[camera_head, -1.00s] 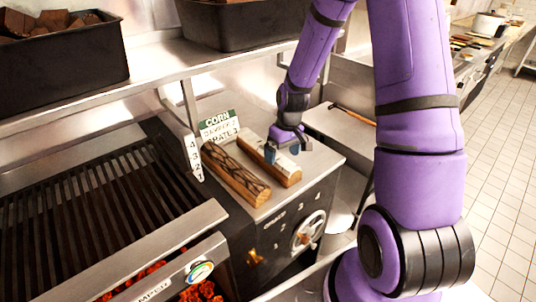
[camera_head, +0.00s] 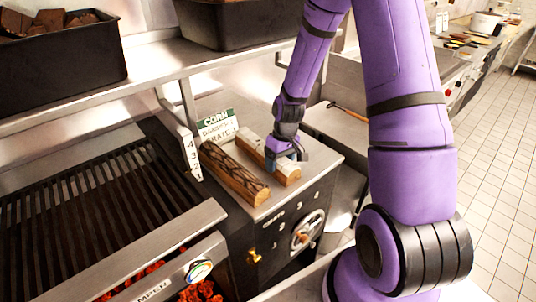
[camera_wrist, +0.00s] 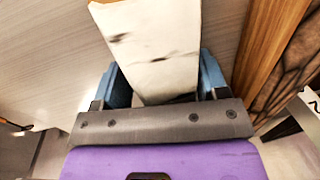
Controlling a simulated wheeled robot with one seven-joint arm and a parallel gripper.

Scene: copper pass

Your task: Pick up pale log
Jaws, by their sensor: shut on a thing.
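The pale log (camera_head: 252,150) lies on the steel top beside the grill in the head view, pale on its upper face with a light wood end. My gripper (camera_head: 284,160) is at its near right part, with the blue fingers down around it. In the wrist view the pale log (camera_wrist: 155,50) runs between the two blue fingers of my gripper (camera_wrist: 165,85), one finger on each side. The gripper is shut on it. I cannot tell any gap between the log and the top.
A darker, cracked-bark log (camera_head: 232,173) lies close on the left, parallel to the pale one; it also shows in the wrist view (camera_wrist: 290,65). A sign (camera_head: 217,126) stands behind. The grill (camera_head: 90,215) is at left, a shelf with black bins (camera_head: 60,55) above.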

